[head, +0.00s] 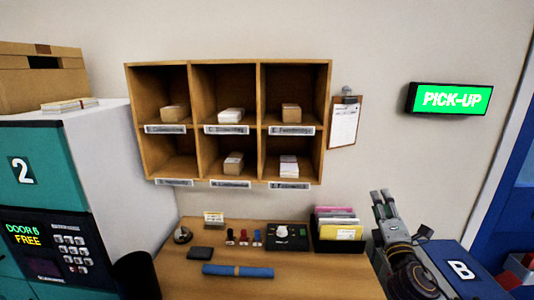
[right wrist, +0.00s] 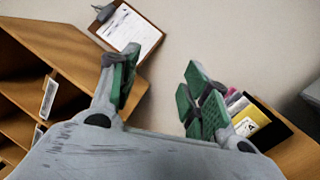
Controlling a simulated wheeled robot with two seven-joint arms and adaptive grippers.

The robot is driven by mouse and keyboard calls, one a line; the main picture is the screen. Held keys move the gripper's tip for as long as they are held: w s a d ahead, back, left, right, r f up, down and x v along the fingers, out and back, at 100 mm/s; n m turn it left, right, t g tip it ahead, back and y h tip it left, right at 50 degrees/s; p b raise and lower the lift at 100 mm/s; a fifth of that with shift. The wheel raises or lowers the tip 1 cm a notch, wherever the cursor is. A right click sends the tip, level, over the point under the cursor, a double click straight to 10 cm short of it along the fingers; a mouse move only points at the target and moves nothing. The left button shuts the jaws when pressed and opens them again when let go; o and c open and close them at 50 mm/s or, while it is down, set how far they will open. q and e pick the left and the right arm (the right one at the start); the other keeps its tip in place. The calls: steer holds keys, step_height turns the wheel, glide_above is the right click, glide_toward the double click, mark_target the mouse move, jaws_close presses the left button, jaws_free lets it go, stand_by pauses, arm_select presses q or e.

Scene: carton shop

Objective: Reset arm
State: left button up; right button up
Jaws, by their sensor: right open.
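My right gripper (head: 382,202) is raised at the right of the head view, beside the black file holder and the right end of the desk. In the right wrist view its two green-padded fingers (right wrist: 158,98) stand apart with nothing between them. Bare wall shows behind the gap. My left gripper is in neither view.
A wooden cubby shelf (head: 259,94) with several small cartons hangs above the desk (head: 300,285). A clipboard (head: 344,120) hangs right of it. The file holder (head: 340,246) and stamps stand on the desk. A locker (head: 60,200) is left; a blue box marked B (head: 445,258) is right.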

steer(key=s+a+f+m+g+h, duration=0.1)
steer(key=s+f+m+g, duration=0.45)
steer(key=f, duration=0.55)
steer(key=s+a+f+m+g, duration=0.1)
steer(key=s+f+m+g, duration=0.45)
steer(key=f, duration=0.55)
steer(key=s+a+f+m+g+y, duration=0.2)
steer(key=s+a+f+m+g, duration=0.15)
steer(key=s+f, duration=0.4)
steer(key=s+a+f+m+g+y, duration=0.25)
steer(key=s+a+f+m, duration=0.2)
steer(key=s, duration=0.55)
steer(key=s+f+n+g, duration=0.1)
steer(key=s+f, duration=0.2)
steer(key=f, duration=3)
steer(key=s+d+f, duration=0.1)
steer(key=s+f, duration=0.8)
steer(key=s, duration=0.2)
steer(key=s+d+f+g, duration=0.1)
steer(key=s+d+f, duration=0.1)
steer(key=s+f, duration=0.8)
steer(key=shift+s+d+g+h, duration=0.25)
steer(key=shift+s+g+h, duration=0.1)
steer(key=shift+s, duration=0.15)
